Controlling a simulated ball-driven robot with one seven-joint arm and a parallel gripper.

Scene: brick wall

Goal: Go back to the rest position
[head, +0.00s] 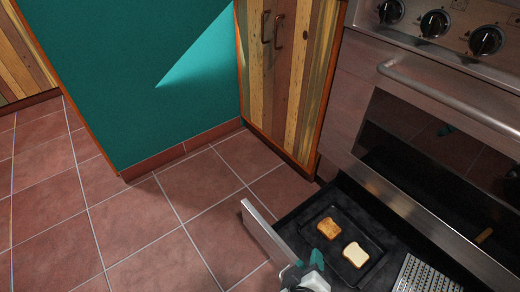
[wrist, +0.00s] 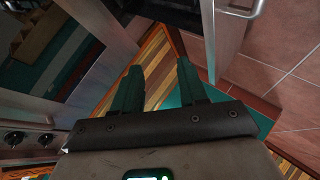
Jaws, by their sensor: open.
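My gripper (head: 314,262) shows at the bottom edge of the head view, over the near left part of the open drawer (head: 288,224). Its teal fingers are only partly visible there. In the wrist view, both teal fingers of my gripper (wrist: 160,76) stand apart with nothing between them. The striped wooden cabinet shows behind the gap. Two bread slices lie on a dark tray (head: 313,226) in the drawer: a browner slice (head: 328,228) and a paler slice (head: 355,254). The gripper is apart from both slices in the head view.
The oven (head: 400,120) with its bar handle (head: 440,95) and knobs stands at the right. A perforated metal piece (head: 425,277) lies in the drawer. The wooden cabinet (head: 285,80) and teal wall (head: 150,80) are behind. The tiled floor (head: 150,225) at left is clear.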

